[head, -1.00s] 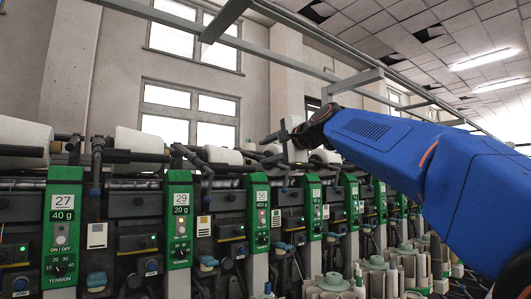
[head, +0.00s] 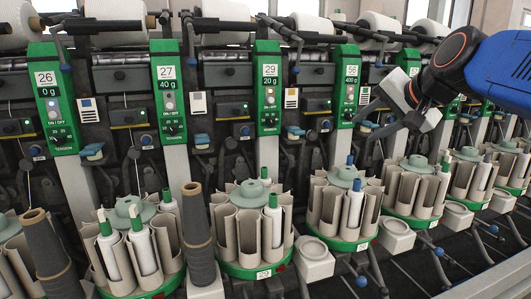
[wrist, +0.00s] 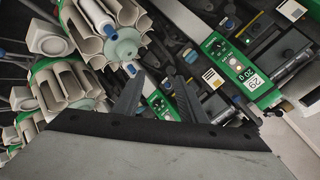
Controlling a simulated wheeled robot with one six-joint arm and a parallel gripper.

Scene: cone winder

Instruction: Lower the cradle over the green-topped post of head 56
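Head 56 has a green panel (head: 347,88) on top of a pale post, marked 400 g. I take the black arm (head: 312,38) beside the white cone above that panel to be the cradle. It looks much like those of the neighbouring heads. My gripper (head: 366,122) is just right of the panel, below the cradle's level and apart from it. In the wrist view the two dark fingers (wrist: 157,97) are spread with nothing between them. A partly hidden green panel (wrist: 161,103) lies beyond them, its number unreadable. The cradle cannot be made out there.
Panel 29 (head: 268,88) stands to the left of head 56 and also shows in the wrist view (wrist: 245,75). Round bobbin magazines (head: 343,200) with beige pockets line the front below. Dark tall cones (head: 197,230) stand at the lower left. White cones (head: 222,14) run along the top.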

